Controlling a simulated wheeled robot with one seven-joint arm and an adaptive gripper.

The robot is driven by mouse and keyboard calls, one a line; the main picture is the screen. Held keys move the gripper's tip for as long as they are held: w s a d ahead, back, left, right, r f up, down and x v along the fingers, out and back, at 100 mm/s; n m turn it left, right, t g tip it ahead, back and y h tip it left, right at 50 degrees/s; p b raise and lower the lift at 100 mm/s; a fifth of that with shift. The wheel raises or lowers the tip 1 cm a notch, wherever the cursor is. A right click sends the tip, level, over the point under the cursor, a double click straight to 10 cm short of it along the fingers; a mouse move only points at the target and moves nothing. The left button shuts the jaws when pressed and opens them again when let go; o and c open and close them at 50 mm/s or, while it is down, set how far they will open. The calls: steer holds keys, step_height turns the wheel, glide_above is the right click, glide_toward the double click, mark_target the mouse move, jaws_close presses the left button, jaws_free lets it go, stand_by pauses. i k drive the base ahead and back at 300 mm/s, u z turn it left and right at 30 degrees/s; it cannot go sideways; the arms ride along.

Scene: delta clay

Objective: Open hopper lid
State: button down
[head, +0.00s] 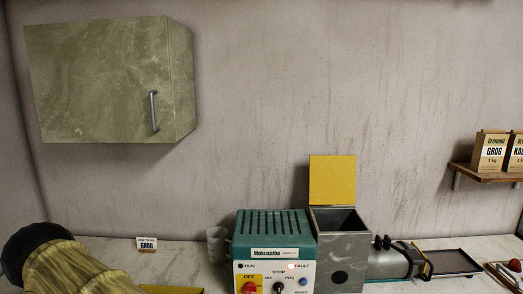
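The hopper (343,246) is a grey, marbled box on the counter, to the right of the teal control unit. Its yellow lid (332,180) stands upright at the back edge, and the hopper's dark inside shows from above. A part of my arm shows at the lower left, well apart from the hopper. My gripper's fingers are not visible in the head view.
The teal control unit (272,236) stands directly left of the hopper. A grey barrel (390,260) and a dark tray (445,262) lie to the right. A green cabinet (100,82) hangs at upper left; a shelf (490,174) with bags is at right.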

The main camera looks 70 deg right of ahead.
mark_target(332, 178)
steer(key=u, duration=0.35)
steer(key=k, duration=1.45)
steer(key=z, duration=1.65)
